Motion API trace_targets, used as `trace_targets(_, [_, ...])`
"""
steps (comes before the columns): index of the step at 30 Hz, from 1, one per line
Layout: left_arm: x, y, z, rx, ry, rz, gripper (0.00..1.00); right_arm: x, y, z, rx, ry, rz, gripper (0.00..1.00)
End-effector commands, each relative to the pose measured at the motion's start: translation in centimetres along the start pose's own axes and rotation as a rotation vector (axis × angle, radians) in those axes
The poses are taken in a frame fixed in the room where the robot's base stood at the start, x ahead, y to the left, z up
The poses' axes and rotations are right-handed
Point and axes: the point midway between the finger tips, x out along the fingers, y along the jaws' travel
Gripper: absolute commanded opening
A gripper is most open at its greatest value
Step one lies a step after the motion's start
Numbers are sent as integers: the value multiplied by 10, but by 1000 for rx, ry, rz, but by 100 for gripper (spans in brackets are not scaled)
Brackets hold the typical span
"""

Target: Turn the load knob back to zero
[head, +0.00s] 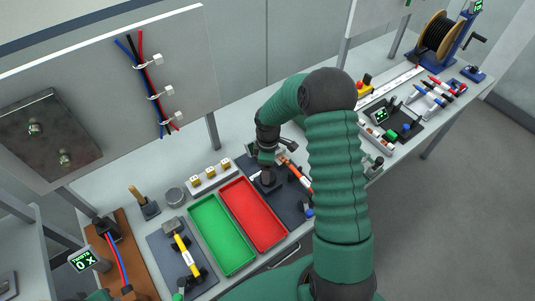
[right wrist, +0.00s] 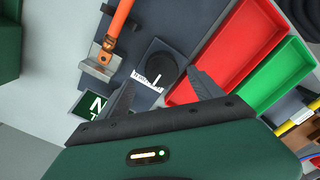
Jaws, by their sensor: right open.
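The load knob (right wrist: 161,66) is a round black knob on a dark square base in the right wrist view. A white scale with tick marks (right wrist: 146,81) lies beside its edge; its pointer setting cannot be read. My right gripper (right wrist: 162,78) is open, with one finger on each side of the knob's near side. I cannot tell whether the fingers touch it. In the head view my right gripper (head: 267,157) hangs over the dark panel beside the red tray, and the knob is hard to separate from it. My left gripper is not in view.
An orange-handled tool (right wrist: 119,24) rests in a grey holder left of the knob. A green display (right wrist: 92,104) is partly cut off by the gripper. The red tray (head: 236,187) and green tray (head: 207,225) lie close by. A yellow-handled hammer (head: 184,245) lies further left.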

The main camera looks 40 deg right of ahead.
Motion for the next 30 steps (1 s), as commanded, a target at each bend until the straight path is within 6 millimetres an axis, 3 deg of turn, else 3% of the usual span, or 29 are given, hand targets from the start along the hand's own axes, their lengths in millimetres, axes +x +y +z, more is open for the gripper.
trace_targets(6, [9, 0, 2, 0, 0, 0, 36, -64, 1, -1, -1, 1, 5, 76])
trace_targets(12, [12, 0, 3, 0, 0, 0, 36, -104, 2, -1, -1, -1, 1, 76])
trace_targets(17, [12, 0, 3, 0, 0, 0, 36, -114, 1, -1, -1, -1, -2, 76])
trace_targets(30, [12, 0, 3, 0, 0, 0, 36, -114, 1, -1, -1, -1, -2, 76])
